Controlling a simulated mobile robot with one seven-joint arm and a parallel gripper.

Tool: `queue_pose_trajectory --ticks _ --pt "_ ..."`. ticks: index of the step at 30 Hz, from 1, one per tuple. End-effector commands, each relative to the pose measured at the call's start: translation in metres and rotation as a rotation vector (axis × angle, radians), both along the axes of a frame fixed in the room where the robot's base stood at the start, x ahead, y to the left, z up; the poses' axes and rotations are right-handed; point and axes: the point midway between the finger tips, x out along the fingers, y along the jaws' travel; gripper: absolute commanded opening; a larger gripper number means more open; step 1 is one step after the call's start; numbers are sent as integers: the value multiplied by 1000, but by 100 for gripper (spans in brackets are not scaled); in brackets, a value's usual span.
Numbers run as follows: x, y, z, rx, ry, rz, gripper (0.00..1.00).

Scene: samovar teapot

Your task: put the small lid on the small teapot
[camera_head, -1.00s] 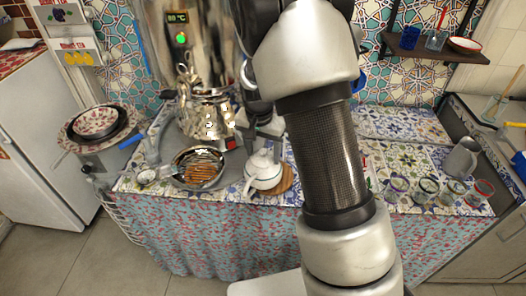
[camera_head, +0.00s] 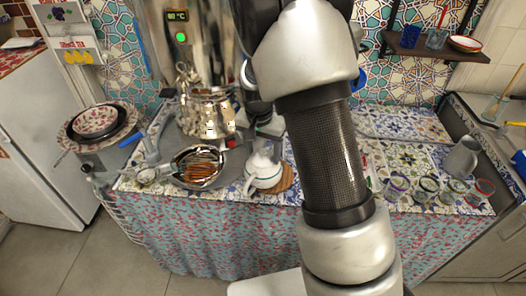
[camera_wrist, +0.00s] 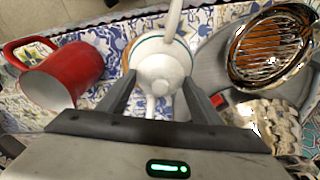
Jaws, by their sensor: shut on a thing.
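The small white teapot (camera_head: 262,176) stands upright on a round wooden board (camera_head: 286,180) near the counter's front edge. In the wrist view the teapot (camera_wrist: 160,47) is right in front of my gripper. The small white lid (camera_wrist: 160,76), with its round knob, is between my fingertips, over the middle of the teapot. My gripper (camera_wrist: 159,84) is shut on the lid and points down at the teapot. I cannot tell whether the lid touches the teapot's rim. In the head view my arm hides part of the gripper.
A metal pan with a brown, wire-covered inside (camera_head: 200,166) stands just left of the teapot. The shiny samovar (camera_head: 205,112) rises behind it. A red mug (camera_wrist: 65,75) is beside the teapot in the wrist view. Several glasses (camera_head: 428,186) and a grey jug (camera_head: 461,157) stand at the right.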

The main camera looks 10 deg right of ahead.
Motion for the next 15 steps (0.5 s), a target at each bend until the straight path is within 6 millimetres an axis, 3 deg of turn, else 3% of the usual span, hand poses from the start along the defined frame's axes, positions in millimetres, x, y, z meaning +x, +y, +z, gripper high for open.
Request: queue_pose_trajectory --ticks 5,6,9,15 --pt "0 0 0 0 0 0 37" --pt "0 0 0 0 0 0 64" --pt "0 0 0 0 0 0 81" --pt "0 0 0 0 0 0 81"
